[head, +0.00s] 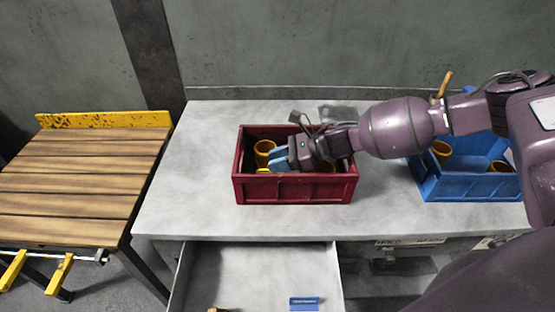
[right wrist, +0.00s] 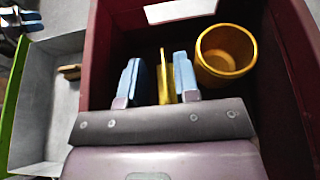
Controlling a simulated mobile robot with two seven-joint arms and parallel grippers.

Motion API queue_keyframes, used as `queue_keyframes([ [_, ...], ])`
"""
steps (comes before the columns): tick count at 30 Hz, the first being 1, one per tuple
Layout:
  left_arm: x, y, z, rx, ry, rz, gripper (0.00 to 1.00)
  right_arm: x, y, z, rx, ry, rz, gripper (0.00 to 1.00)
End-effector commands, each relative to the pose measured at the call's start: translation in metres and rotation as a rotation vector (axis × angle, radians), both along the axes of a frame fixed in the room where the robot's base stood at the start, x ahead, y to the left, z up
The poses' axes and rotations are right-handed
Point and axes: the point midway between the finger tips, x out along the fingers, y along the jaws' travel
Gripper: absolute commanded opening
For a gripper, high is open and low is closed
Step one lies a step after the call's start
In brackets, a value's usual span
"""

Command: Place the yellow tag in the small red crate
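The small red crate (head: 295,190) stands on the grey workbench. My right gripper (head: 280,158) reaches down into it from the right. In the right wrist view its two blue fingers (right wrist: 160,82) stand apart, with the yellow tag (right wrist: 164,80) upright and edge-on between them. A gap shows between the tag and the left finger; the tag is close to the right finger, and contact is unclear. In the head view a bit of yellow, likely the tag (head: 264,171), shows below the fingertips. Whether it touches the crate floor is hidden.
A yellow cup (head: 263,150) stands inside the red crate, close to the fingers. A blue crate (head: 470,190) with yellow items is on the right of the workbench. An open drawer (head: 255,270) below holds a blue piece (head: 304,303). A wooden-topped table (head: 80,185) stands left.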

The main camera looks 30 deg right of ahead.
Motion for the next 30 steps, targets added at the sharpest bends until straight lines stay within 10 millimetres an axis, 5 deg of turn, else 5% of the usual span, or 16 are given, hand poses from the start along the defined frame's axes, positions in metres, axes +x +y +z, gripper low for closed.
queue_keyframes([
  [7,0.0,0.0,0.0,0.0,-0.001,0.0,0.43,-0.003,-0.001,-0.005,-0.004,0.008,0.001,0.29],
  [13,0.002,0.0,0.006,0.0,-0.009,0.0,0.43,-0.002,-0.002,0.011,-0.004,0.005,-0.001,0.29],
  [30,-0.001,0.001,0.004,0.0,0.001,0.002,0.43,-0.042,-0.085,0.048,-0.003,0.003,-0.002,0.29],
])
